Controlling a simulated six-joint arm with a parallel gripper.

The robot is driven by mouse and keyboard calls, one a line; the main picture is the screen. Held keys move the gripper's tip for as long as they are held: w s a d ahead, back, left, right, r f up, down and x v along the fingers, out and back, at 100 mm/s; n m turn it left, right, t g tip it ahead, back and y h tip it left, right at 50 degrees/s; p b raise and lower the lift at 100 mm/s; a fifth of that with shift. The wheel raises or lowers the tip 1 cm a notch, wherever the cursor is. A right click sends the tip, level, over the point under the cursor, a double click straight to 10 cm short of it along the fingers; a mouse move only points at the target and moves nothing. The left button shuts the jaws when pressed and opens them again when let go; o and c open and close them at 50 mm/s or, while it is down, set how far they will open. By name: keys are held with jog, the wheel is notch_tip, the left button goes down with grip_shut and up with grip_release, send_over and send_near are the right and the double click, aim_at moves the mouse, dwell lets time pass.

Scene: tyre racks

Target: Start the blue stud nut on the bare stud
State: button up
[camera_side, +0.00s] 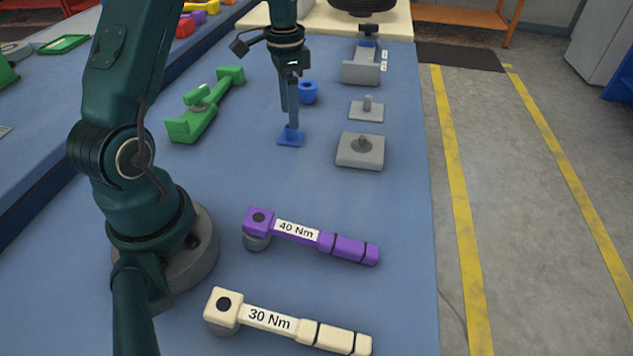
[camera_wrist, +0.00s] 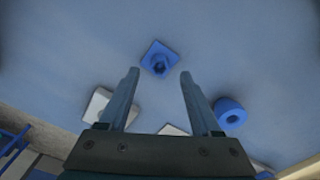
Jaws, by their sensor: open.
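A small blue nut-like piece (camera_wrist: 160,63) stands on a blue square plate (camera_side: 284,141), and I take it to be the blue stud nut. My gripper (camera_side: 290,117) points down just above it, jaws open and empty. In the wrist view the piece lies between and just beyond the fingertips (camera_wrist: 160,73). In the side view the fingers partly hide it. A bare upright stud (camera_side: 367,103) rises from a flat grey plate (camera_side: 357,115), right of my gripper. A thicker grey block (camera_side: 347,160) nearer the camera carries a grey round part (camera_side: 362,144).
A blue ring-shaped piece (camera_side: 308,92) stands close behind my fingers. A grey fixture (camera_side: 362,72) is at the back right, a green tool (camera_side: 203,112) at the left. A purple 40 Nm wrench (camera_side: 345,247) and cream 30 Nm wrench (camera_side: 335,338) lie in front. Bench between plates is clear.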

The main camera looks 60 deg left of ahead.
aim_at(291, 132)
jog(key=shift+f, duration=1.75)
grip_shut()
